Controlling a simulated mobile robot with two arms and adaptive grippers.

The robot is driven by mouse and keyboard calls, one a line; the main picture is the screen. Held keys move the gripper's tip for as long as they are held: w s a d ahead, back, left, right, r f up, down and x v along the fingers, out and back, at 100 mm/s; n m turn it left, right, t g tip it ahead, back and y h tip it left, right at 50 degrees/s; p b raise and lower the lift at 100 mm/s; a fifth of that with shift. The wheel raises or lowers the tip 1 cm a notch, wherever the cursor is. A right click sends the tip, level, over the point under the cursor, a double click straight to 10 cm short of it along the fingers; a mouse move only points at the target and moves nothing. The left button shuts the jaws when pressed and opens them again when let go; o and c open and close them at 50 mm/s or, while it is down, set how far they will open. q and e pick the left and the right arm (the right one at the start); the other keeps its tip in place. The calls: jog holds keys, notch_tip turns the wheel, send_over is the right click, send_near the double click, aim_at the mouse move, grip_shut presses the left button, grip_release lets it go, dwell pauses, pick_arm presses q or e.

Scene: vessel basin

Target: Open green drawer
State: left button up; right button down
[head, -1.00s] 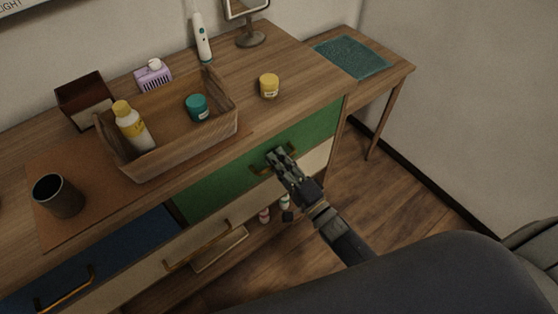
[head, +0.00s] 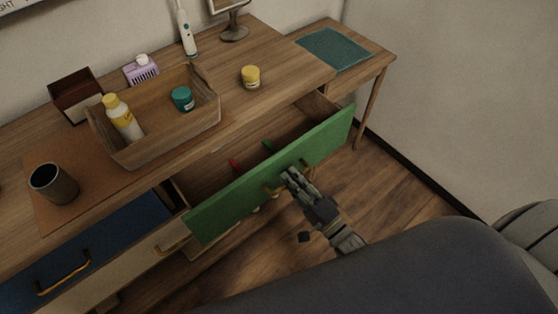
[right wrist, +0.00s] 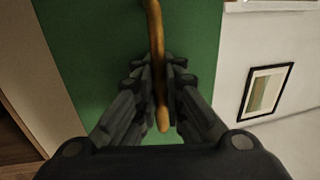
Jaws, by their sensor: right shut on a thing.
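The green drawer (head: 245,194) stands pulled out from the wooden dresser in the head view. Its inside shows behind the front, with a small red thing (head: 234,164) and a small green thing (head: 267,146) in it. My right gripper (head: 287,177) is at the drawer front, shut on the brass handle (head: 273,190). In the right wrist view the handle (right wrist: 156,50) runs between the two fingers, against the green front (right wrist: 95,45). My left gripper is not in view.
A wooden tray (head: 152,150) with a bottle and a teal jar stands on the dresser top, near a yellow jar (head: 250,77) and a dark cup (head: 52,184). A blue drawer (head: 110,240) is at the lower left. Floor right of the green drawer is clear.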

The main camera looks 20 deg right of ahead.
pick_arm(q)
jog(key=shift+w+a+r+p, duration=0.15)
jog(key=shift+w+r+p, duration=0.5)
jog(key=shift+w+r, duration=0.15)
pick_arm(e)
jog(key=r+v, duration=0.2)
jog(key=v, duration=0.9)
jog(key=shift+s, duration=0.2)
jog(key=shift+f, duration=0.1)
jog(key=c, duration=2)
grip_release()
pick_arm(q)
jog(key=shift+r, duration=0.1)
pick_arm(e)
jog(key=shift+w, duration=0.1)
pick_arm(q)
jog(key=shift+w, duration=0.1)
pick_arm(e)
jog(key=v, duration=1.2)
